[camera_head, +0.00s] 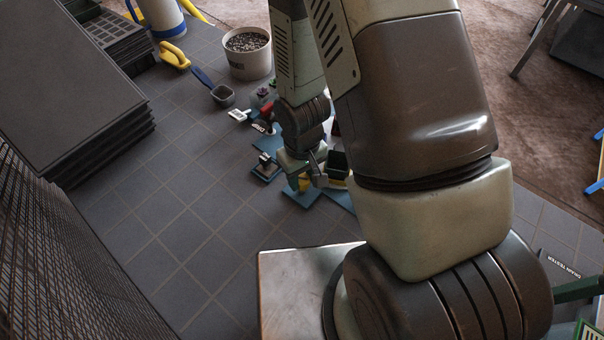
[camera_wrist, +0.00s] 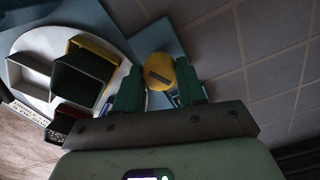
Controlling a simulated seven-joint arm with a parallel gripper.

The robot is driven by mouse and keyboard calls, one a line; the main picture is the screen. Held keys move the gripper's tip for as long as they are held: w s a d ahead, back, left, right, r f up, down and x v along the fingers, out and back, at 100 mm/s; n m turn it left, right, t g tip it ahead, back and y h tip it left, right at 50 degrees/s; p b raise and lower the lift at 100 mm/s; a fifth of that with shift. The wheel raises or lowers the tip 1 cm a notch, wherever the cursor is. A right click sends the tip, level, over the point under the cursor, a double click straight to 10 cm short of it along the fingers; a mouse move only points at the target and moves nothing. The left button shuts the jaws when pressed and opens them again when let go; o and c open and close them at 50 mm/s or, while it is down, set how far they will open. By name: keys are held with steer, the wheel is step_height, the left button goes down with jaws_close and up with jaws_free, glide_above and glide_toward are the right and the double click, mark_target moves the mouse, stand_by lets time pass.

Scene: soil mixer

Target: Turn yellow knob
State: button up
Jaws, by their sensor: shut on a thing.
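The yellow knob (camera_wrist: 162,72) sits on a blue base plate (camera_wrist: 157,38) in the wrist view. It has a grey bar-shaped mark across its top. My gripper (camera_wrist: 158,88) has its two green fingers on either side of the knob, shut on it. In the head view my gripper (camera_head: 308,176) is low over the blue plate, and only a small part of the yellow knob (camera_head: 303,185) shows beneath it. The fingers hide the rest there.
A white round disc (camera_wrist: 60,36) with bins stands left of the knob in the wrist view. A small black-topped device (camera_head: 265,160), red item (camera_head: 267,112), scoop (camera_head: 222,95) and filled bucket (camera_head: 247,60) stand beyond. Tiled floor (camera_head: 190,200) at left is clear.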

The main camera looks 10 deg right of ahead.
mark_target(302, 178)
steer(key=n, duration=0.6)
steer(key=shift+n, duration=0.3)
steer(key=n, duration=0.6)
stand_by(0.4)
steer(key=o, duration=1.1)
steer(key=shift+c, duration=0.2)
step_height(302, 178, up, 11)
